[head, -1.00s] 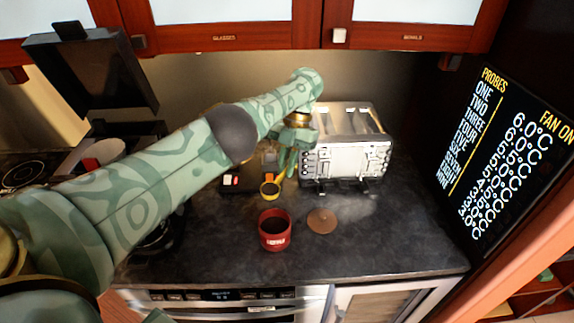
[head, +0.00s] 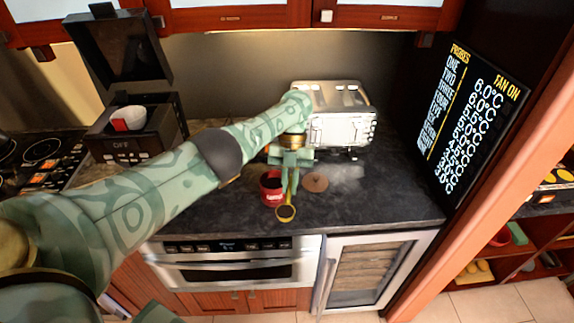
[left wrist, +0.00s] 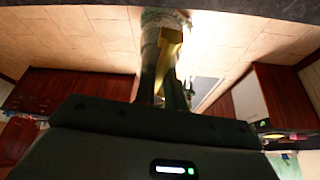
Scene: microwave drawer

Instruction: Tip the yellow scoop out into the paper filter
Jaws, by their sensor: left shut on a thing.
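My left gripper (head: 290,186) is shut on the yellow scoop (head: 285,212) and points down. The scoop's round cup faces up and shows dark contents. It hangs near the counter's front edge, in front and slightly right of the red canister (head: 270,180). In the left wrist view the scoop's yellow handle (left wrist: 170,45) shows between the fingers. A white cup-shaped thing with a red patch, seemingly the paper filter (head: 120,120), sits in the open black coffee maker (head: 118,147) at the left, far from the scoop. My right gripper is not in view.
A brown round lid (head: 315,182) lies right of the canister. A silver toaster (head: 342,120) stands behind. The front right of the dark counter (head: 385,200) is clear.

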